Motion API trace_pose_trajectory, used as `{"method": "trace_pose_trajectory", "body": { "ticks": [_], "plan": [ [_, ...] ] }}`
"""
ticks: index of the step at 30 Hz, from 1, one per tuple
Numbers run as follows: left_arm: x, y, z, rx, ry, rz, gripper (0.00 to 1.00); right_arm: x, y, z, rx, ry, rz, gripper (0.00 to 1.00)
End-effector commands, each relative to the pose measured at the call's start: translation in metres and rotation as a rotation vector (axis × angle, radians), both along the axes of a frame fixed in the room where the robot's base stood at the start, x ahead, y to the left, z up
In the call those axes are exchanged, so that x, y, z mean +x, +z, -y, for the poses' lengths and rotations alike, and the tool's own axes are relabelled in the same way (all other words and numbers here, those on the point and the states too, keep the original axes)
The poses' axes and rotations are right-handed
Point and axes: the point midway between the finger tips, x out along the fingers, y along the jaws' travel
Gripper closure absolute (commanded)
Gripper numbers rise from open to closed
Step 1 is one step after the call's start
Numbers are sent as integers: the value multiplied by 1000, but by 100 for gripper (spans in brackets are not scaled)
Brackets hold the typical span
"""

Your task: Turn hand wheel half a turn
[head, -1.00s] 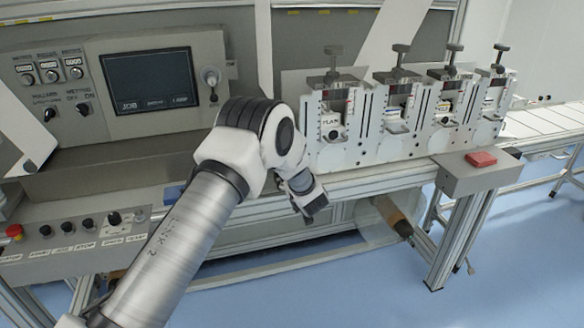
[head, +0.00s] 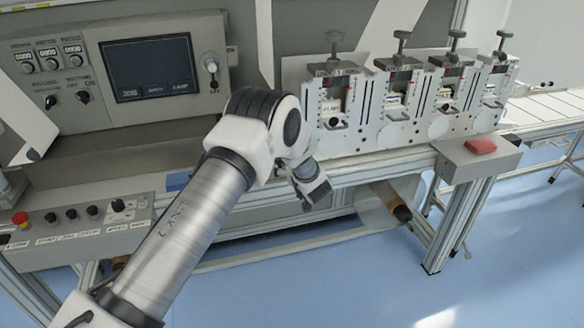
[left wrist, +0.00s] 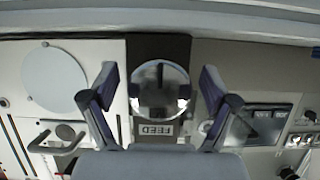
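A round, shiny wheel (left wrist: 160,92) with a dark slot or bar across its upper half sits on a dark panel in the left wrist view, above a label reading FEED. My left gripper (left wrist: 160,80) is open, with one finger on each side of the wheel. Gaps show between the fingers and the wheel's rim, and nothing is held. My right gripper is in neither view.
A screen panel (head: 150,68) and a button console (head: 88,222) with a red button stand left of my arm. Several print stations (head: 335,110) line the machine at right. A box with a red button (head: 480,147) is at the right end. Left wrist view shows a handle (left wrist: 60,140).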

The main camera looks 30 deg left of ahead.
Motion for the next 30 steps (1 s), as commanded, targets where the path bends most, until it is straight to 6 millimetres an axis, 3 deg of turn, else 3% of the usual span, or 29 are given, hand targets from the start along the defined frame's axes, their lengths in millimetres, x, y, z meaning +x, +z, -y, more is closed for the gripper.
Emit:
{"method": "trace_pose_trajectory", "body": {
  "ticks": [8,21,30],
  "plan": [
    [-4,5,7,0,-2,1,14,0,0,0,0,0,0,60],
    [-63,42,77,1,-4,0,14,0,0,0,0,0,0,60],
    [-72,46,85,-1,0,1,14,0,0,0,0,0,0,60]
  ]
}}
